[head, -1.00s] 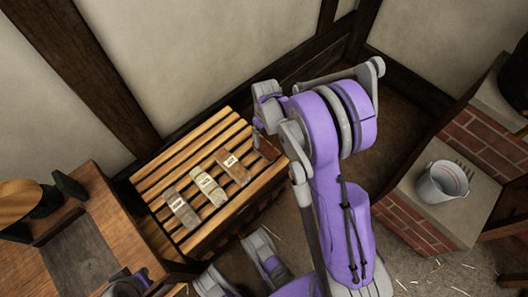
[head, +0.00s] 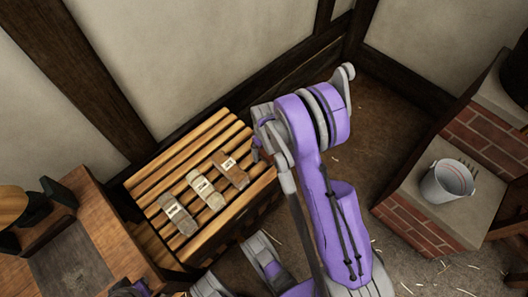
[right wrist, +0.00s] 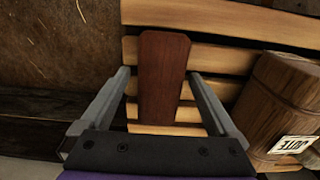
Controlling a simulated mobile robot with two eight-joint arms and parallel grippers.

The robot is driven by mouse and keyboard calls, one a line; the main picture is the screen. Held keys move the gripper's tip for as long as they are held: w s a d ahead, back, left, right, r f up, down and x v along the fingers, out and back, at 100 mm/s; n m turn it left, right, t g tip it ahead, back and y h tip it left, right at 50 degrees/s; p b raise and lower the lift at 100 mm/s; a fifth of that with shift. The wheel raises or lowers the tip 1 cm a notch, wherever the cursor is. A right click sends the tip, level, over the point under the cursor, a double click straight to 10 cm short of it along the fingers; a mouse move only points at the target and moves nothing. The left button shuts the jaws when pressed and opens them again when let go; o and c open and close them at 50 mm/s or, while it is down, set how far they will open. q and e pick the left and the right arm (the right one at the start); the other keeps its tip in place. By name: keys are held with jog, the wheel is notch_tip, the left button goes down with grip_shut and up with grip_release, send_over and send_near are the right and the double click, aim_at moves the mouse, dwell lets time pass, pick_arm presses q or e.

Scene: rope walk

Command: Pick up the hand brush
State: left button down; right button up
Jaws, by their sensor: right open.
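The hand brush (right wrist: 163,70) shows in the right wrist view as a dark reddish-brown wooden piece lying on a slatted bench (head: 165,160). My right gripper (right wrist: 159,76) is open, with one finger on each side of the brush. Gaps show between the brush and both fingers. In the head view my right arm reaches over the right end of the bench and hides the brush; only a little of the gripper shows there. My left gripper does not show clearly in either view.
A wooden table (head: 105,240) stands at the left. A metal bucket (head: 447,181) stands on a brick ledge at the right.

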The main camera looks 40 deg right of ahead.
grip_shut()
dwell(0.3)
